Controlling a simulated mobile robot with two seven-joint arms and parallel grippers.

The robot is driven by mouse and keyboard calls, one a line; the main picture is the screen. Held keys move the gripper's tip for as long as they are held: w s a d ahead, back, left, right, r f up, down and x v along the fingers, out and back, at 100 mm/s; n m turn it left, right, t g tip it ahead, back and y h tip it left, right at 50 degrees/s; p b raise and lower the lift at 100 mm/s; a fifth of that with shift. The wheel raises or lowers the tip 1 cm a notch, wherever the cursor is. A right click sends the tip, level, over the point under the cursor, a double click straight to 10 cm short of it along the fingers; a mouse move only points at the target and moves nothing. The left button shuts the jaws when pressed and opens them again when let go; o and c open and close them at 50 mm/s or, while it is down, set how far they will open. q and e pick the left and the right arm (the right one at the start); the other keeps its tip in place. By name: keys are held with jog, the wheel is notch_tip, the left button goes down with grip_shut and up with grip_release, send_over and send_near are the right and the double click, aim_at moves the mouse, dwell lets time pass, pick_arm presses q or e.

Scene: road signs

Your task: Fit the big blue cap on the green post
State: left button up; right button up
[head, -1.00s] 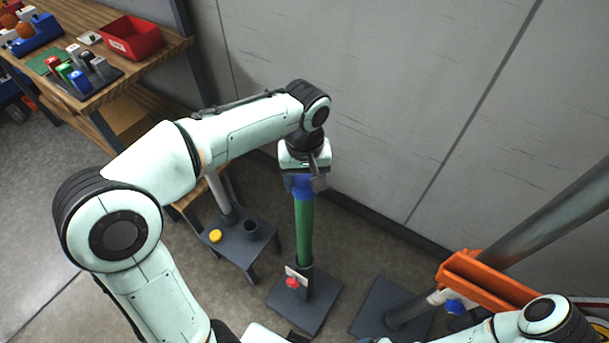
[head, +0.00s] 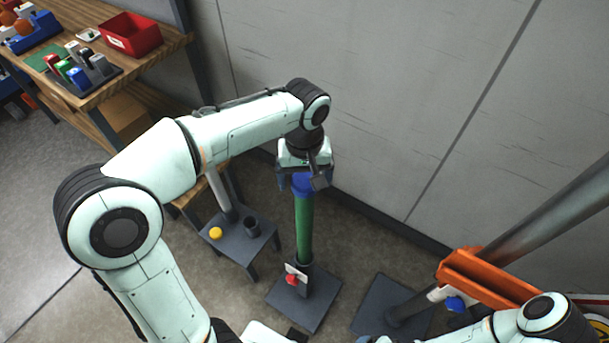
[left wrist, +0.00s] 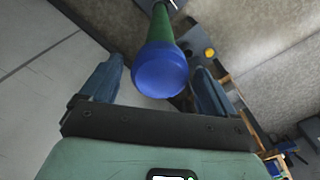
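The big blue cap (head: 302,184) sits on the top end of the green post (head: 304,230), which stands upright in a dark holder on a flat base plate (head: 318,306). My left gripper (head: 306,184) is over the post top, pointing down. In the left wrist view the blue cap (left wrist: 160,70) lies between the spread fingers, with a gap on each side, and the green post (left wrist: 162,25) runs away behind it. The fingers are open. The cap hides the joint with the post in that view. My right gripper is not seen; only part of the right arm shows at bottom right.
A low dark stool (head: 240,246) with a yellow cap (head: 216,233) stands left of the post. An orange bracket (head: 490,278) and a slanted grey pole (head: 540,215) are at right. A wooden workbench (head: 150,55) is at upper left. The wall (head: 400,90) is close behind.

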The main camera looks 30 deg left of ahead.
aim_at(305, 178)
pick_arm(q)
notch_tip(305, 178, up, 13)
jog(key=p, duration=0.2)
jog(key=shift+r, duration=0.2)
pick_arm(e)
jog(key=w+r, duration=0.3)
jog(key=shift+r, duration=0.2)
